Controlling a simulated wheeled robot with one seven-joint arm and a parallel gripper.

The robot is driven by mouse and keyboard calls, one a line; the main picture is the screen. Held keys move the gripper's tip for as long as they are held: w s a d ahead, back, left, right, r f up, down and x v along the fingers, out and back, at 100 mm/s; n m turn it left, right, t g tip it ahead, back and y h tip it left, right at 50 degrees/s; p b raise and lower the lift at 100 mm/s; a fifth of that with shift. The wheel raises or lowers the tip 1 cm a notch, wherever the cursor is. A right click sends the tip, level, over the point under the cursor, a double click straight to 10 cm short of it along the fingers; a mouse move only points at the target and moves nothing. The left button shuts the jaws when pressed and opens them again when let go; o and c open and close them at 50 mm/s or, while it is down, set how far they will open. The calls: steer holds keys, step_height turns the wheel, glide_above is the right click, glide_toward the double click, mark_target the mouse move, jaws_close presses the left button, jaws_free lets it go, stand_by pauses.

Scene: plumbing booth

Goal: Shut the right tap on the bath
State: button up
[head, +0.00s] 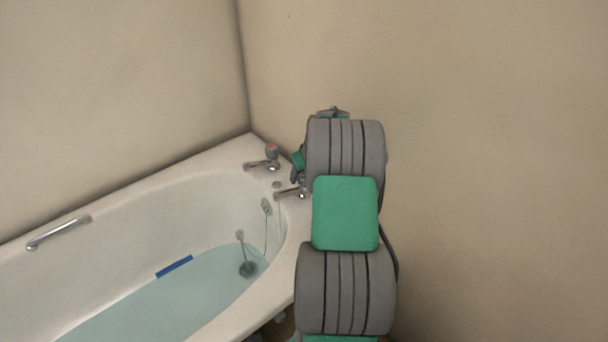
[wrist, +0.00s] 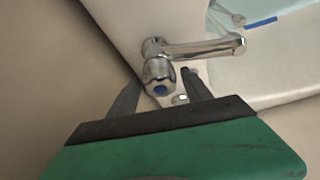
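The bath's right tap is chrome; its spout (head: 289,192) shows in the head view, while its handle is hidden behind my arm. In the wrist view the same tap has a chrome handle (wrist: 160,72) with a blue cap and a long spout pointing right. My gripper (wrist: 162,80) has its two dark fingers apart, one on each side of the handle. Small gaps show between the fingers and the handle, and I cannot see any contact. In the head view my gripper is mostly hidden by my arm.
The other tap (head: 270,156), with a red cap, stands farther back on the bath rim. The bath (head: 215,155) holds water, with a blue strip (head: 174,267) on its inner wall. A grab handle (head: 58,232) is at left. Beige walls stand close behind and to the right.

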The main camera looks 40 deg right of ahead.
steer(key=c, duration=1.1)
steer(key=shift+c, duration=0.2)
steer(key=shift+m, duration=0.3)
steer(key=m, duration=0.2)
steer(key=m+g+h, duration=0.1)
steer(key=m, duration=0.1)
steer(key=shift+a+h+p, duration=0.1)
steer(key=shift+h+p, duration=0.2)
steer(key=shift+p, duration=0.1)
steer(key=m+g, duration=0.1)
steer(key=m, duration=0.2)
steer(key=m+h, duration=0.1)
steer(key=m, duration=0.2)
steer(key=shift+m+g+h, duration=0.3)
steer(key=shift+g, duration=0.1)
steer(key=m+g, duration=0.2)
steer(key=m, duration=0.4)
steer(key=shift+p, duration=0.4)
steer(key=m+g+p, duration=0.2)
steer(key=m, duration=0.3)
